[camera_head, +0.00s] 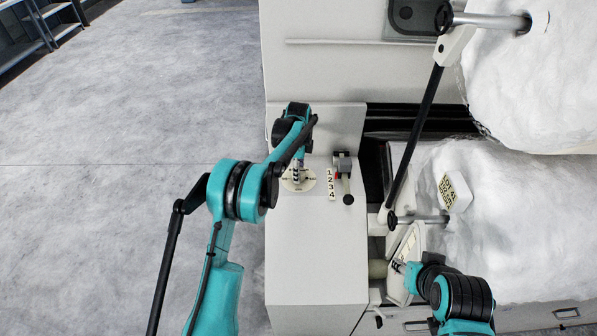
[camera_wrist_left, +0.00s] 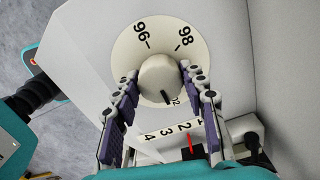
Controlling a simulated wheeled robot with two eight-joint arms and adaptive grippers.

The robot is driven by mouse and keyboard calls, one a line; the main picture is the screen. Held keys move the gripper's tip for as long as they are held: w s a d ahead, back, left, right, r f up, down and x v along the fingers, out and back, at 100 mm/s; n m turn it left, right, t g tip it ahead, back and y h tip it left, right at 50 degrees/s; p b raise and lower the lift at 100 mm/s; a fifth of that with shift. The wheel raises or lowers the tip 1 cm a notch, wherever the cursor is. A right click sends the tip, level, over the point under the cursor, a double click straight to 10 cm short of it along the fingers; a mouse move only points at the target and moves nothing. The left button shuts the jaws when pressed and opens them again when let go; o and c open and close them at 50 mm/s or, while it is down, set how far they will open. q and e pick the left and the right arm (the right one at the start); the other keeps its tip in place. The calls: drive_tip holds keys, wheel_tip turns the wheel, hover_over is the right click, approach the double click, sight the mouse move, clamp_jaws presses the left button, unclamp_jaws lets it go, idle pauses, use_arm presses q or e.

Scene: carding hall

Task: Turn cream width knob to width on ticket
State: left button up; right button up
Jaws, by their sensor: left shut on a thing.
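The cream width knob (camera_wrist_left: 160,78) stands on a round cream dial plate (camera_wrist_left: 135,50) in the left wrist view. The numbers 96 and 98 show on the plate; others are partly hidden. A dark line on the knob's lower side points toward a partly covered number. My left gripper (camera_wrist_left: 160,85) has a finger on each side of the knob and is shut on it. In the head view my left gripper (camera_head: 297,175) is over the dial plate (camera_head: 308,185). A white ticket (camera_head: 453,191) lies on the white fibre roll, its print too small to read.
A strip numbered 1 to 4 (camera_head: 331,184) and a lever with a black ball (camera_head: 348,199) are right of the dial. My right gripper (camera_head: 402,266) is by a tilted white card (camera_head: 408,246), its fingers unclear. Black-and-grey bars cross near the rolls.

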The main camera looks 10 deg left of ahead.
use_arm(q)
drive_tip(key=o, duration=1.2)
drive_tip(key=shift+c, duration=0.2)
drive_tip(key=shift+r, duration=0.1)
wheel_tip(320, 180, up, 12)
